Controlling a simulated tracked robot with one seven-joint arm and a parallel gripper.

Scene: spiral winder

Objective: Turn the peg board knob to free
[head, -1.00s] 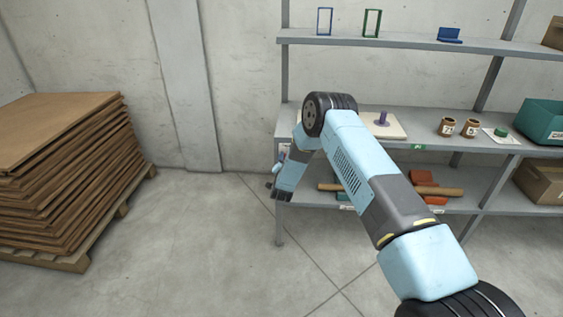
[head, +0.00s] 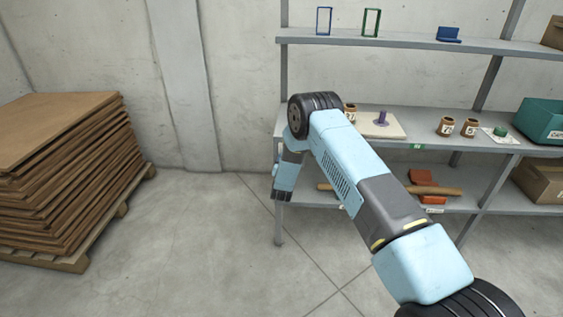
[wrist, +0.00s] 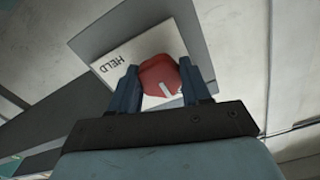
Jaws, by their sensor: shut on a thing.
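In the wrist view, a red knob (wrist: 160,74) with a white pointer mark sits on a white plate (wrist: 112,42). The word HELD is printed at the plate's left. The pointer mark is at the knob's lower right side, away from HELD. My gripper (wrist: 159,68) is shut on the knob, one dark blue finger on each side. Any other word on the plate is hidden by the knob and fingers. In the head view, the knob and my fingertips are hidden behind my arm, by the shelf's left post.
A grey shelf unit (head: 400,43) stands right of and behind my arm. It holds a white board with a purple peg (head: 382,118), brown cups (head: 446,126) and a green bin (head: 540,122). Stacked brown sheets (head: 65,150) stand at left. The floor between is clear.

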